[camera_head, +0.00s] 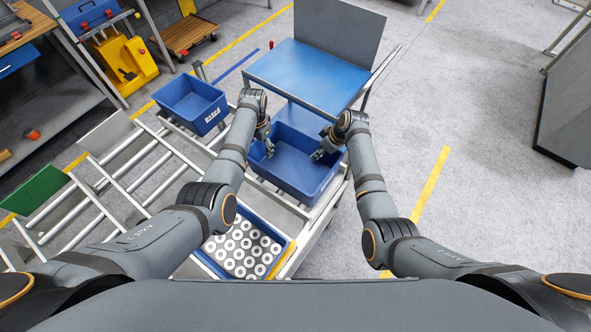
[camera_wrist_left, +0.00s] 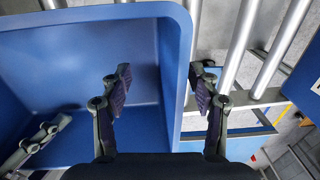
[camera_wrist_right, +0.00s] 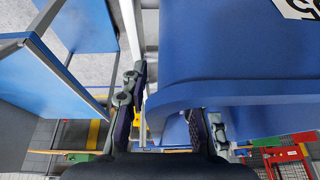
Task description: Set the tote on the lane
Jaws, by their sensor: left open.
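A large empty blue tote (camera_head: 297,179) sits upright on a metal frame in front of me. My left gripper (camera_head: 266,150) is open at its left wall. In the left wrist view, the tote's rim (camera_wrist_left: 176,60) lies between the spread fingers (camera_wrist_left: 160,92), one inside and one outside. My right gripper (camera_head: 322,152) is at the tote's right side. In the right wrist view, its fingers (camera_wrist_right: 168,112) are apart, with the tote's edge (camera_wrist_right: 240,92) between them. Contact with the wall cannot be told. Roller lanes (camera_head: 138,172) lie to the left.
A smaller blue tote (camera_head: 190,103) with a white label stands beyond, at the left. A tray of white rings (camera_head: 240,250) is near me. A blue-topped cart (camera_head: 305,75) stands behind the tote. Grey floor (camera_head: 460,120) is clear on the right.

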